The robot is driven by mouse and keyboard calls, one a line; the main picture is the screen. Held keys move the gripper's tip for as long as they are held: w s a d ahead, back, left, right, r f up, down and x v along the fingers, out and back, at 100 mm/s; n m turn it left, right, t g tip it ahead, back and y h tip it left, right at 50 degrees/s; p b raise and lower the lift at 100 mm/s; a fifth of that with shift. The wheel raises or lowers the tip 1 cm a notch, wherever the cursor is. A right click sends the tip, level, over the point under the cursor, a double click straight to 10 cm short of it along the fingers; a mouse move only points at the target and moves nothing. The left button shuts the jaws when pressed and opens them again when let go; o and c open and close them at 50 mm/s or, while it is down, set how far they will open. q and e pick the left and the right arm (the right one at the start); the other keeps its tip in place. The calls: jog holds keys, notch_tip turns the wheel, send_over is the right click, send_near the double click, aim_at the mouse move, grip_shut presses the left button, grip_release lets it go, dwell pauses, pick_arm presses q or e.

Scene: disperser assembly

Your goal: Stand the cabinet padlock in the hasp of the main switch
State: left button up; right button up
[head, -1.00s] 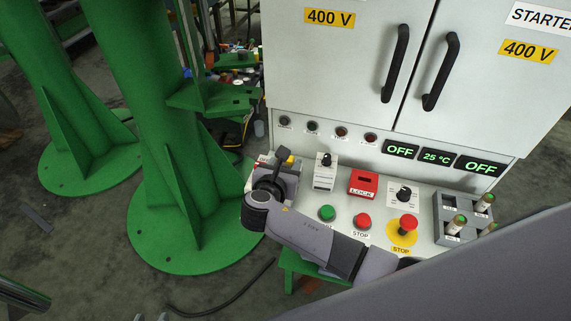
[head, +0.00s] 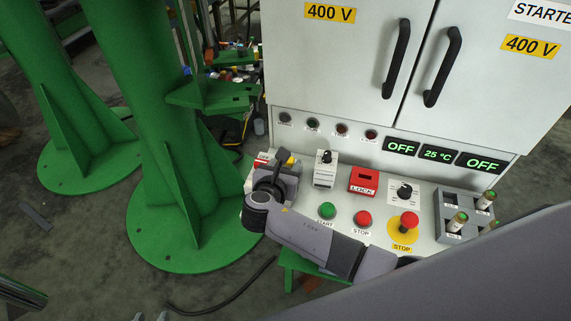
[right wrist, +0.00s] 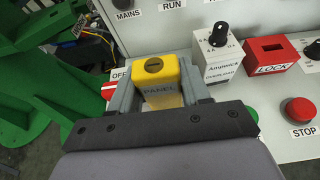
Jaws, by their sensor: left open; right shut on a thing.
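The padlock (right wrist: 158,72) is a yellow block marked PANEL with a dark slot on top, seen in the right wrist view. My right gripper (right wrist: 158,92) is shut on it, one grey finger on each side. In the head view only a bit of the yellow padlock (head: 291,160) shows beside my right gripper (head: 275,178). The main switch's red part (right wrist: 108,90), by an OFF label, shows just left of the gripper. The hasp is hidden, and I cannot tell whether the padlock touches it. My left gripper (head: 150,317) is open and empty at the bottom edge.
Right of the padlock stand a white knob unit (head: 325,169), a red LOCK box (head: 364,180), a green button (head: 327,210), red STOP buttons and a grey rack (head: 442,228). The cabinet front (head: 345,80) rises behind. A green column (head: 165,190) stands left.

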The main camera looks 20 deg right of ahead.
jog(key=shift+f+b, duration=0.55)
jog(key=shift+f, duration=0.4)
jog(key=o, duration=1.2)
jog(key=shift+s, duration=0.15)
jog(key=shift+p+v, duration=0.45)
jog(key=shift+v, duration=3.05)
jog(key=shift+r, duration=0.15)
